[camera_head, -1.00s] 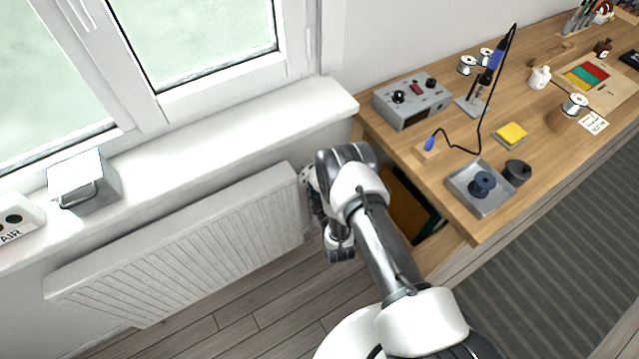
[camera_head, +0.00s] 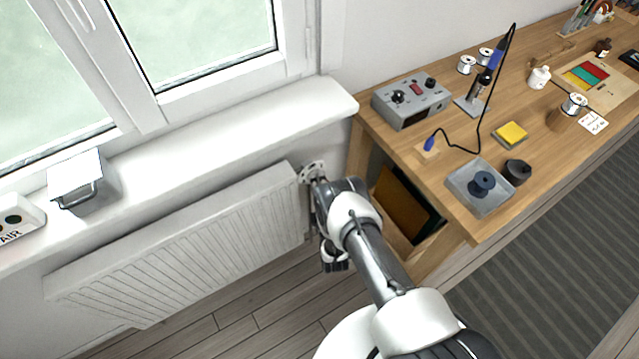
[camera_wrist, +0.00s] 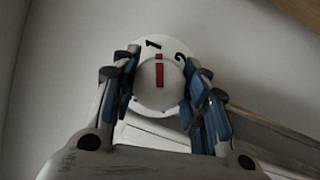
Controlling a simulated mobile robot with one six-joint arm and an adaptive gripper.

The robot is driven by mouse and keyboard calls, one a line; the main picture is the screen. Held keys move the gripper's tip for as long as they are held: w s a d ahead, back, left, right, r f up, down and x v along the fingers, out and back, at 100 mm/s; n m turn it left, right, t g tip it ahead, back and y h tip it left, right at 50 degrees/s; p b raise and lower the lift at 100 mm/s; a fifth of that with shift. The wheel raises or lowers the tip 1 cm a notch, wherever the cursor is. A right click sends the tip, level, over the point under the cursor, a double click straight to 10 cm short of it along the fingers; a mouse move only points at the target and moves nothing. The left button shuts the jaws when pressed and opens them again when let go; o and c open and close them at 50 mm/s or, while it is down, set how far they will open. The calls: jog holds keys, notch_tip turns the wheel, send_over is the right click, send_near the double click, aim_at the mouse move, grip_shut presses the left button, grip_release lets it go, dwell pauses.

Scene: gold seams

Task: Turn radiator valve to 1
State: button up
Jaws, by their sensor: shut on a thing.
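The radiator valve is a round white knob (camera_wrist: 150,88) with a red mark (camera_wrist: 159,70), in front of a white dial plate (camera_wrist: 122,98) with black numerals. The 1 is just above the red mark's tip, very slightly left of it, and what looks like a 2 is to the right. My gripper (camera_wrist: 161,95) has its blue-padded fingers on both sides of the knob and is shut on it. In the head view the dial plate (camera_head: 312,170) shows at the radiator's upper right end. The fingers are largely hidden there by my arm.
The white radiator (camera_head: 190,240) hangs under the window sill (camera_head: 230,135), left of my arm. A wooden workbench (camera_head: 440,165) with tools stands close on the right, with dark and brown boards (camera_head: 400,205) beneath it. Open floor (camera_head: 260,325) lies below the radiator.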

jog(key=shift+w+r+n, duration=0.1)
jog(key=shift+n, duration=0.4)
jog(key=o, duration=1)
jog(key=shift+o, duration=0.2)
jog(key=v, duration=0.7)
jog(key=shift+s+f, duration=0.2)
jog(key=shift+f, duration=0.05)
